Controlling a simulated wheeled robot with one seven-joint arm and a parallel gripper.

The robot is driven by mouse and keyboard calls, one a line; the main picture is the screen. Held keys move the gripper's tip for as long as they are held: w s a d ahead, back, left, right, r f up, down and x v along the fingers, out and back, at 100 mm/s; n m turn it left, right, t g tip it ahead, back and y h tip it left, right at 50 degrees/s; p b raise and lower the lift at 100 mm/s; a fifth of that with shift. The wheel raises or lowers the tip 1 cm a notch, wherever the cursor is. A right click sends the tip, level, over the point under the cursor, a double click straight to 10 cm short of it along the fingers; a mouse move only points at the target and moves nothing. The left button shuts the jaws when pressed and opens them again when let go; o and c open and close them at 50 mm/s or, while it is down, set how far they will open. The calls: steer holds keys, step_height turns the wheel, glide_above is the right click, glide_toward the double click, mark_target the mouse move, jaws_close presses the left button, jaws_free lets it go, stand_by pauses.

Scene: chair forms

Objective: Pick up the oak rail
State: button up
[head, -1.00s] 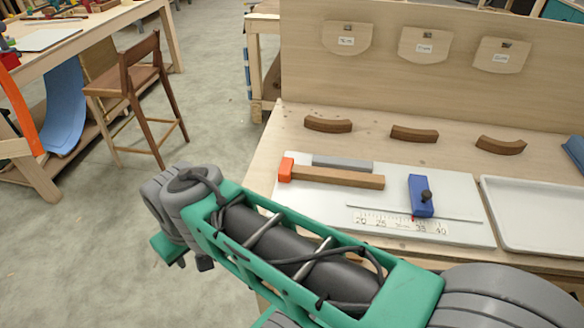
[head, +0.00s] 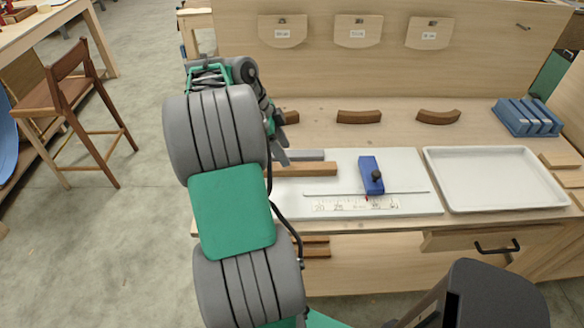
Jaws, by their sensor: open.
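A straight brown wooden bar (head: 308,169), which looks like the oak rail, lies on a white measuring board (head: 410,165) on the bench. Its left end is hidden behind my arm. A grey bar (head: 307,155) lies along its far side. A blue slider (head: 370,174) with a dark knob stands on the board to its right. My gripper (head: 280,137) is at the left of the board, near the bar's left part and partly hidden by my arm. It is open, with nothing seen between its fingers. I cannot tell its exact height above the bench.
Curved brown wooden pieces (head: 359,117) stand in a row behind the board. An empty white tray (head: 490,180) is to the right, with a blue slotted block (head: 526,117) behind it. A back panel (head: 380,75) with hanging templates closes the bench's far side. A chair (head: 66,92) stands left.

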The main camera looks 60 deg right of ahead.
mark_target(292, 170)
steer(key=x, duration=0.6)
steer(key=shift+w+a+f, duration=0.1)
steer(key=shift+w+f, duration=0.05)
steer(key=shift+f, duration=0.2)
steer(key=shift+c, duration=0.4)
jaws_close()
steer(key=shift+r, duration=0.1)
